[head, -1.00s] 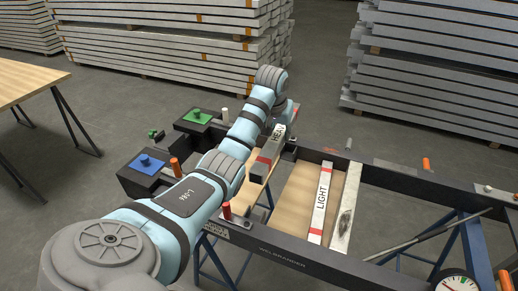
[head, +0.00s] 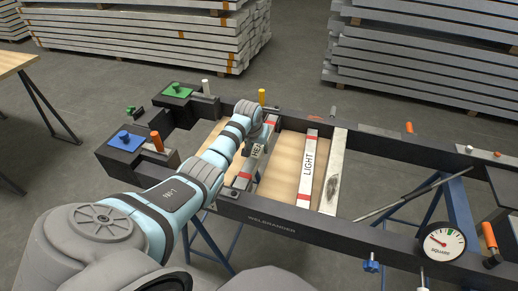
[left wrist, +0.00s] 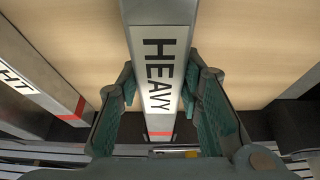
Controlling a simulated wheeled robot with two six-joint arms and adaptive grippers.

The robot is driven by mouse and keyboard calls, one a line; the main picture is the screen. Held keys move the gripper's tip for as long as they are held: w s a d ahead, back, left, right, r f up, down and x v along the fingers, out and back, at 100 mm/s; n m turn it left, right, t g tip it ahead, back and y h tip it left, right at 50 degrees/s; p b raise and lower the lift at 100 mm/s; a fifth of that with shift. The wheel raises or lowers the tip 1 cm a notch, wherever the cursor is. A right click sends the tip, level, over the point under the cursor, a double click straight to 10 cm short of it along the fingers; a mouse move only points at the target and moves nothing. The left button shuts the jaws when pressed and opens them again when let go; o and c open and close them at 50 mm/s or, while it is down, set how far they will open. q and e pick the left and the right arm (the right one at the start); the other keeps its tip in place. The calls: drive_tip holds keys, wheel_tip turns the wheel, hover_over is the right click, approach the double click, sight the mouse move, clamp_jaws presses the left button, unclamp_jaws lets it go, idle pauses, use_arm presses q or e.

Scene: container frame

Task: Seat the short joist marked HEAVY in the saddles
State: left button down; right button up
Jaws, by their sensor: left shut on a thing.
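The short joist marked HEAVY (head: 257,152) is a grey bar with red bands near its ends. In the head view it spans the dark frame (head: 283,222) from near rail to far rail, level with the LIGHT joist (head: 307,165). My left gripper (head: 262,138) is shut on its middle; my arm hides part of it. In the left wrist view the HEAVY label (left wrist: 160,80) lies between the green fingers (left wrist: 166,108). The saddles are hidden or too small to make out, so whether the joist's ends rest in them cannot be told. My right gripper is not in view.
A pale, stained board (head: 334,175) lies right of the LIGHT joist. Blue (head: 125,140) and green (head: 177,91) knobbed blocks stand at the frame's left end. A gauge (head: 441,243) sits at front right. Stacked beams (head: 430,55) stand behind.

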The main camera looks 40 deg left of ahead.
use_arm(q)
drive_tip(key=shift+w+r, duration=0.1)
drive_tip(key=c, duration=1.5)
unclamp_jaws()
drive_tip(key=o, duration=0.4)
drive_tip(key=shift+d, duration=0.1)
drive_tip(key=p+v, duration=0.4)
drive_tip(key=v, duration=0.8)
drive_tip(key=shift+p, duration=0.35)
